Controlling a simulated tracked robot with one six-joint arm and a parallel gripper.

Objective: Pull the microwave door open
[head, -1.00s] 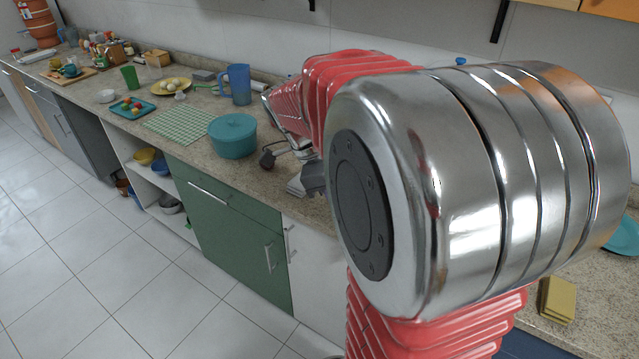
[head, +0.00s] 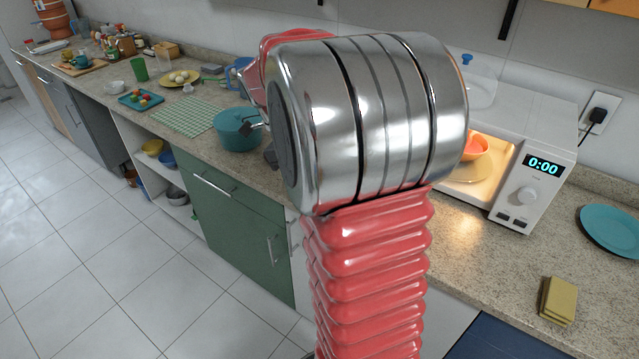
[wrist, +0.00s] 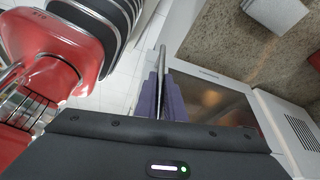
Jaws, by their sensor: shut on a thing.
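The white microwave (head: 552,150) stands on the counter with a display reading 0:00. Its lit inside shows, with an orange bowl (head: 474,148) in it, so the door is open. In the head view my arm covers the door. In the wrist view the door (wrist: 212,92) is a pale panel with a dark window, and the microwave body (wrist: 290,130) is to its right. My gripper (wrist: 162,88) has its purple fingers shut on the grey bar handle (wrist: 162,62) at the door's edge. In the head view my arm hides most of the gripper.
A yellow sponge (head: 558,300) and a teal plate (head: 612,230) lie on the counter at the right. A teal pot (head: 237,132) and a green checked mat (head: 186,116) are left of my arm. The floor in front is clear.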

